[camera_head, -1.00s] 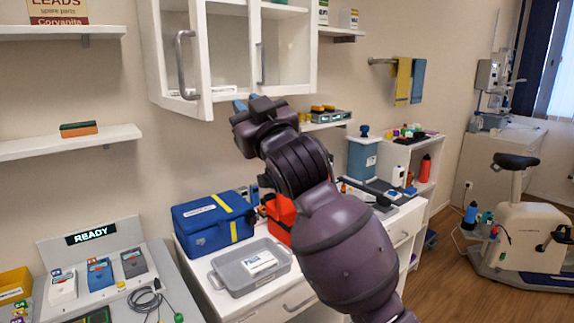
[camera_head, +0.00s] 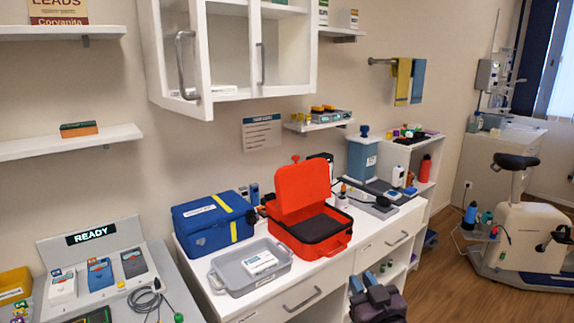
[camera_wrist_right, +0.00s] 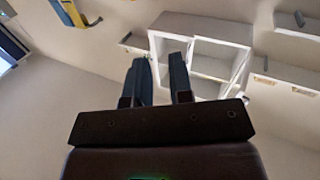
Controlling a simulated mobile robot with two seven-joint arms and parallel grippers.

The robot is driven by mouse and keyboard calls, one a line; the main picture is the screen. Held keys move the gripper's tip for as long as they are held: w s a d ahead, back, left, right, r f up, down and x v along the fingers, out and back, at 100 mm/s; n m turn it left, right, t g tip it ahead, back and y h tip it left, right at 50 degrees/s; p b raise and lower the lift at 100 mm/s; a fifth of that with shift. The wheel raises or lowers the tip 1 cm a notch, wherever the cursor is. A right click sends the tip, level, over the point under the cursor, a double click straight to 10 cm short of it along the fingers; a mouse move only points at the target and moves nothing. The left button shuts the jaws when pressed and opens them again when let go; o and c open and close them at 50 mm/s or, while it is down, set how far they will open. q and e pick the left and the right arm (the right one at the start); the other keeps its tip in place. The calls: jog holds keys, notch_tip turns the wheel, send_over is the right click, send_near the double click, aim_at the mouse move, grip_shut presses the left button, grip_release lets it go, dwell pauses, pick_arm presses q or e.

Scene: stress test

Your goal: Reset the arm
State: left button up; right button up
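My right gripper (camera_head: 362,281) is low at the bottom of the head view, in front of the white counter's open shelf. Its two dark blue-grey fingers point up. In the right wrist view the fingers (camera_wrist_right: 159,62) stand apart with nothing between them. Part of my purple right arm shows below the gripper; the rest is out of frame. My left gripper is in neither view.
The white counter (camera_head: 285,307) holds a blue case (camera_head: 213,224), a grey tray (camera_head: 239,284) and an open red case (camera_head: 303,193). The wall cabinet (camera_head: 286,52) hangs above with its left door open. Clear floor (camera_head: 440,285) lies to the right.

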jog(key=s+d+f+m+g+h, duration=0.1)
jog(key=s+d+f, duration=0.5)
jog(key=s+f, duration=0.6)
jog(key=s+d+f+m+g+h, duration=0.1)
jog(key=s+d+f+g+h, duration=0.2)
jog(key=s+f, duration=0.9)
jog(key=s+d+g, duration=0.1)
jog(key=d+g, duration=0.1)
jog(key=d, duration=0.1)
jog(key=shift+f+m, duration=0.15)
jog(key=shift+m, duration=0.15)
